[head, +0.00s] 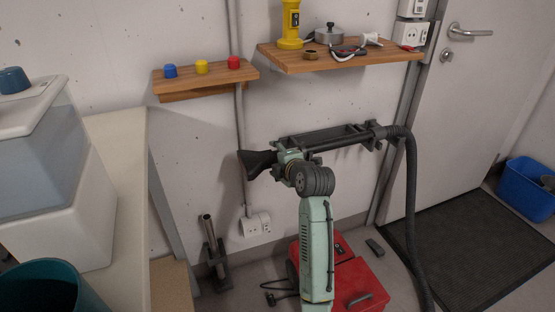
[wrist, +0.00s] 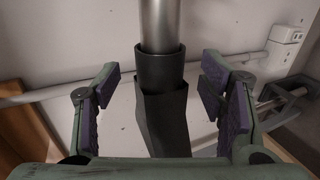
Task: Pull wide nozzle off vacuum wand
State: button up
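The wide nozzle (head: 256,163) is black and flares out at the left end of the vacuum wand (head: 350,142), which lies roughly level in a dark wall holder. In the wrist view the nozzle (wrist: 164,115) has a round collar fitted on the silvery wand tube (wrist: 160,25). My gripper (head: 285,160) is at the nozzle end of the wand and partly hides the joint. In the wrist view my gripper (wrist: 162,95) is open, with a purple-padded finger on each side of the nozzle. A gap shows on both sides, and nothing is gripped.
A black hose (head: 411,200) hangs from the wand's right end. A red vacuum body (head: 355,285) stands on the floor. Wooden shelves (head: 340,58) are above. A dark tube in a floor stand (head: 213,250) is at lower left. A counter (head: 125,150) is at left.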

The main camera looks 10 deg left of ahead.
aim_at(263, 164)
jog(key=c, duration=1.2)
jog(key=shift+c, duration=0.2)
jog(key=shift+s+a, duration=0.15)
jog(key=shift+a, duration=0.05)
jog(key=shift+s+a, duration=0.6)
jog(key=shift+a, duration=0.3)
jog(key=shift+s+a, duration=0.6)
jog(key=shift+a, duration=0.25)
jog(key=s+d, duration=0.4)
jog(key=s, duration=0.2)
jog(key=shift+s+d+b, duration=0.25)
jog(key=shift+s+b, duration=0.05)
jog(key=shift+b, duration=0.1)
